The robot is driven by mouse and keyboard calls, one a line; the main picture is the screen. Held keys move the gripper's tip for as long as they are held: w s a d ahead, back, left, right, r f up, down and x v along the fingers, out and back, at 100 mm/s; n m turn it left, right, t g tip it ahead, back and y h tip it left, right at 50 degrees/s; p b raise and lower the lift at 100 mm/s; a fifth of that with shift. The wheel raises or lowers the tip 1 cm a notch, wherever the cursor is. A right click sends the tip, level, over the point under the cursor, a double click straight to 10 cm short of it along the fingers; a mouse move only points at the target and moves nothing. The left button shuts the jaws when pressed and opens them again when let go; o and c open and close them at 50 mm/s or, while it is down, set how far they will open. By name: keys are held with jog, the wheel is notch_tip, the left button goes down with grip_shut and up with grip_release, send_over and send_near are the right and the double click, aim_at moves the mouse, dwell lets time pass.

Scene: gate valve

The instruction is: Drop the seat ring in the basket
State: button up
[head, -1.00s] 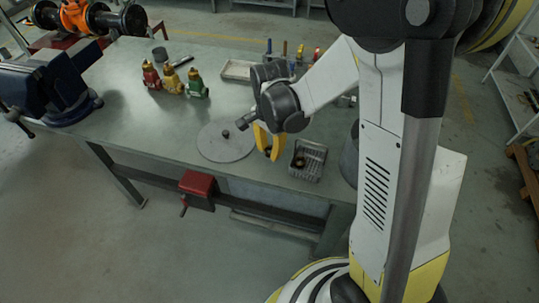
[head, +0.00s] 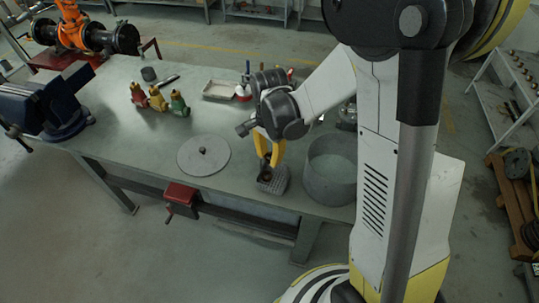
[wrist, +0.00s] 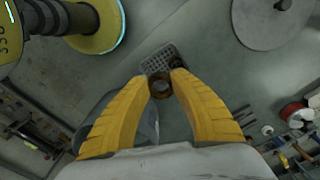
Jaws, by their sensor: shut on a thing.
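A brown seat ring (wrist: 161,89) sits between the two yellow fingers of my gripper (wrist: 167,82) in the wrist view. The fingers are shut on it. The grey mesh basket (wrist: 157,58) shows just beyond the ring; a small dark thing is at its right side. In the head view my gripper (head: 270,163) points down at the basket (head: 279,183), which stands near the bench's front edge. The fingertips and a dark ring shape overlap the basket there, so I cannot tell their height above it.
A large grey round bin (head: 330,172) stands close to the right of the basket. A flat round plate with a knob (head: 203,160) lies to the left. Small red, yellow and green valves (head: 158,99), a tray (head: 220,90) and a blue vise (head: 50,105) are farther off.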

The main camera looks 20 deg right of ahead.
jog(key=shift+s+f+b, duration=0.1)
jog(key=shift+f+b, duration=3.55)
jog(key=shift+f, duration=0.7)
jog(key=o, duration=1.1)
jog(key=shift+r, duration=0.1)
jog(key=shift+r+p, duration=2.85)
jog(key=shift+r, duration=1.1)
